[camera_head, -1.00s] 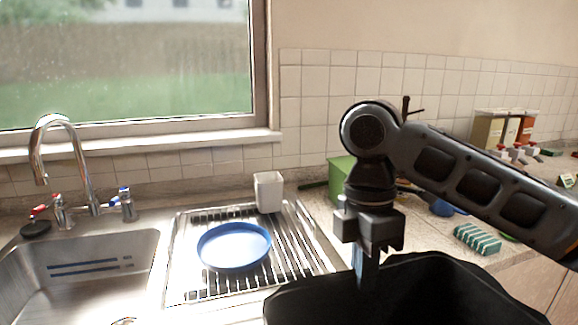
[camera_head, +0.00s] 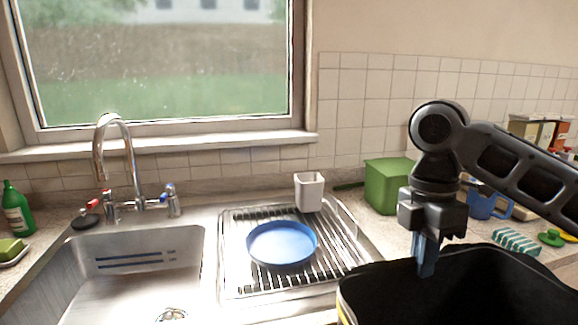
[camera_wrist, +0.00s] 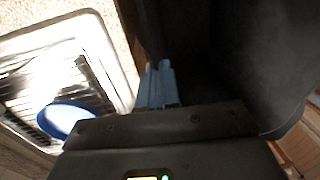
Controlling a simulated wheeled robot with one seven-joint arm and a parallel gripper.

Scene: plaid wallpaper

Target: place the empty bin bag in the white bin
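The bin bag (camera_head: 455,295) is black and wide open at the top, at the lower right of the head view. A bit of yellow shows at its left edge. In the wrist view it is the dark sheet (camera_wrist: 265,60) on the right. My gripper (camera_head: 428,262) points down at the bag's far rim, and its blue fingertips (camera_wrist: 158,85) are close together against the black material. It appears shut on the rim. The bag's lower part is out of view. No large white bin shows; a small white square container (camera_head: 309,191) stands on the drainer.
A steel sink (camera_head: 140,262) with a tap (camera_head: 128,165) is at left. A blue plate (camera_head: 282,244) lies on the drainer rack (camera_head: 240,280). A green box (camera_head: 385,184), blue mug (camera_head: 487,203) and striped sponge (camera_head: 516,241) stand on the counter behind my arm.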

